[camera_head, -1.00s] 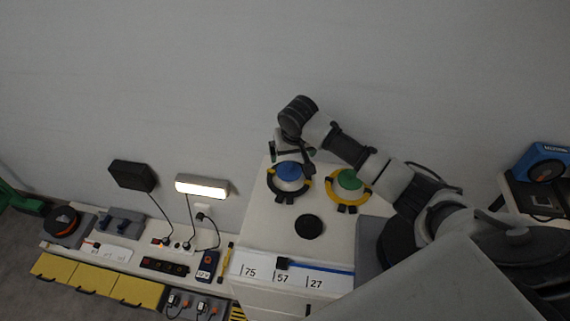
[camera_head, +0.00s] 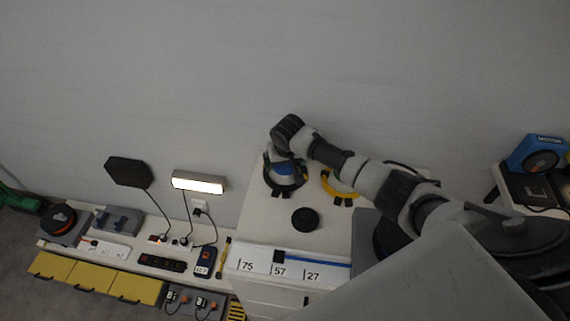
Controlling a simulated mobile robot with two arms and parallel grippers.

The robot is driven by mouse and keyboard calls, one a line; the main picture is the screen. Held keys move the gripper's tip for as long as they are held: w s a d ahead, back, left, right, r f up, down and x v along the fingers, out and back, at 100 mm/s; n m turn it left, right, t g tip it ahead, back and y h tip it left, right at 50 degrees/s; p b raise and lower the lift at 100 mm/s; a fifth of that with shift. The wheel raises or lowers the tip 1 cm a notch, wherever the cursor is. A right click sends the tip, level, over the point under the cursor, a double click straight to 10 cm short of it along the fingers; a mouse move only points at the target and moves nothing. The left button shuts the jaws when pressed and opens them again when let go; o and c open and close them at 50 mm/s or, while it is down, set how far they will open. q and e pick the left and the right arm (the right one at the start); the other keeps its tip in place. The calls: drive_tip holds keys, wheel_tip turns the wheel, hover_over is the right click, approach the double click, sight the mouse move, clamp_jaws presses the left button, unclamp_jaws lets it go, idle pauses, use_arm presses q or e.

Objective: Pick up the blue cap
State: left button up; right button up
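The blue cap (camera_head: 283,169) sits in a ring-shaped holder (camera_head: 284,188) on the white cabinet top, partly hidden by my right gripper. My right gripper (camera_head: 283,164) is down at the cap, with dark finger parts near its left and right sides. Whether the fingers touch or grip the cap is too small to tell. My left gripper is not in view.
A yellow ring holder (camera_head: 341,195) stands just right of the blue cap, its top covered by my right arm. A black disc (camera_head: 305,219) lies in front. A numbered white strip (camera_head: 289,266) runs along the cabinet's front edge. A lit lamp (camera_head: 198,183) is at left.

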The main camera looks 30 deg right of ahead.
drive_tip(key=c, duration=0.9)
drive_tip(key=shift+r, duration=0.5)
drive_tip(key=v, duration=0.3)
drive_tip(key=shift+w+d+r, duration=0.1)
drive_tip(key=shift+d+r, duration=0.2)
drive_tip(key=shift+d, duration=0.05)
drive_tip(key=s+d+r, duration=0.5)
drive_tip(key=s+r, duration=0.1)
drive_tip(key=s, duration=0.3)
drive_tip(key=shift+s+r, duration=0.3)
drive_tip(key=shift+s, duration=0.05)
